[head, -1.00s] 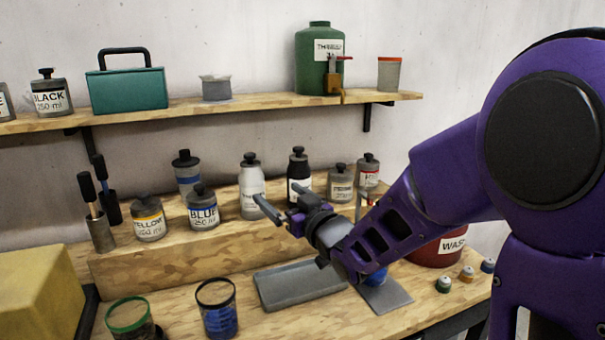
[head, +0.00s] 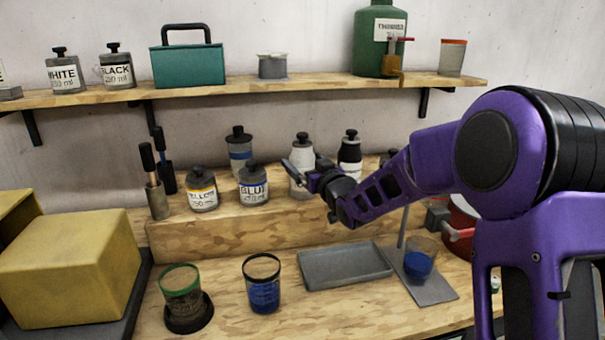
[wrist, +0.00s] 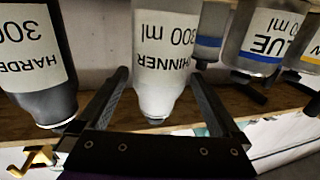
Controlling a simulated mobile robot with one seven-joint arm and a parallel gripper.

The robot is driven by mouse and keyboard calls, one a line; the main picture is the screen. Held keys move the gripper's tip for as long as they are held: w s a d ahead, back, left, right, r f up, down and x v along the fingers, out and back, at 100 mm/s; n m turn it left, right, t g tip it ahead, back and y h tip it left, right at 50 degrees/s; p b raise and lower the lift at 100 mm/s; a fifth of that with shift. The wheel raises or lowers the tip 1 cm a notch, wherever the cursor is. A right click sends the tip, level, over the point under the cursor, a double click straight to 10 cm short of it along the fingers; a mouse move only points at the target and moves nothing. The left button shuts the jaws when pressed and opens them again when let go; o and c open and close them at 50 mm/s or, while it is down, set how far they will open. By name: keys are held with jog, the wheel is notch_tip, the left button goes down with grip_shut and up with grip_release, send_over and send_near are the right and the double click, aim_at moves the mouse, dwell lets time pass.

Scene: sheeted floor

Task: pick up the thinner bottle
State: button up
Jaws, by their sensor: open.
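The thinner bottle (head: 303,157) is white with a black cap and stands upright on the raised wooden step in the head view. In the wrist view, which is upside down, its label reads THINNER 300 ml and the bottle (wrist: 162,85) appears between my two fingers. My gripper (head: 308,171) is open in front of the bottle and covers its lower part in the head view. In the wrist view the fingers of my gripper (wrist: 158,78) flank the bottle, with nothing gripped. I cannot tell whether they touch it.
The dark hardener bottle (head: 349,152) stands close on one side, and the blue paint bottle (head: 253,186) on the other. A green jug (head: 379,40) sits on the shelf (head: 240,93) above. A grey tray (head: 345,265) and cups lie on the bench below.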

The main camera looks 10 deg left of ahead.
jog(key=x, duration=0.4)
jog(key=shift+w+a+f, duration=0.15)
jog(key=shift+w+f, duration=0.1)
jog(key=shift+r, duration=0.1)
grip_shut()
